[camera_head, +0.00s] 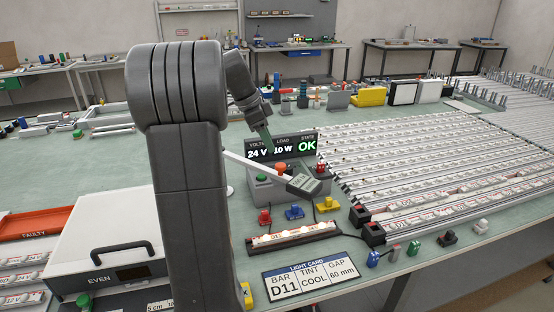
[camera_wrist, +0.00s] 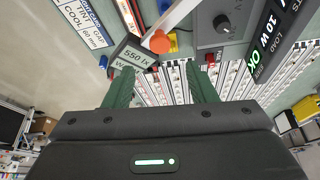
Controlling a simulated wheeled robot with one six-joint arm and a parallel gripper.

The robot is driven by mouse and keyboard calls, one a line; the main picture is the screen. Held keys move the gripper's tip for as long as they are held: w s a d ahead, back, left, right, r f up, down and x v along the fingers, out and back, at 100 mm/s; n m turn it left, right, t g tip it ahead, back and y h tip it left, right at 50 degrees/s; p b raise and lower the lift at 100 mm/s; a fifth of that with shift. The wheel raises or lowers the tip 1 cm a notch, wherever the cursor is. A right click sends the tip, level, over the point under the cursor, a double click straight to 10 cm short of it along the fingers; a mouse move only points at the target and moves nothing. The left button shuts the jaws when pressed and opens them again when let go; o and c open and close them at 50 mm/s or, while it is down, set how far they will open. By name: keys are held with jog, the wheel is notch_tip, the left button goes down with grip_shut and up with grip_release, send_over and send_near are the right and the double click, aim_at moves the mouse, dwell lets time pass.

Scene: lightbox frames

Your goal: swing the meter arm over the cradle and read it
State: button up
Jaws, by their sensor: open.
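The white meter arm (camera_head: 250,164) carries a dark meter head (camera_head: 303,184) and an orange knob (camera_head: 281,168). In the wrist view the meter head (camera_wrist: 134,56) reads 550 lx; its lower line is unclear. The cradle (camera_head: 292,238) holds a lit bar and stands nearer the front than the meter head in the head view. The meter head is beside the bar's end in the wrist view; I cannot tell whether it overlaps the cradle. My gripper (camera_head: 267,146) is open above the arm. The orange knob (camera_wrist: 159,41) is just beyond its green fingertips (camera_wrist: 160,74), nothing between them.
A display (camera_head: 282,148) reads 24 V, 10 W, OK. The light card (camera_head: 311,281) says D11, COOL, 60 mm. Red, blue and yellow pieces (camera_head: 294,212) stand between meter and cradle. Racks of bars (camera_head: 430,150) fill the right; a white EVEN box (camera_head: 105,245) stands left.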

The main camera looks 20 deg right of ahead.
aim_at(280, 165)
jog(key=x, duration=0.8)
jog(key=shift+f+p, duration=0.3)
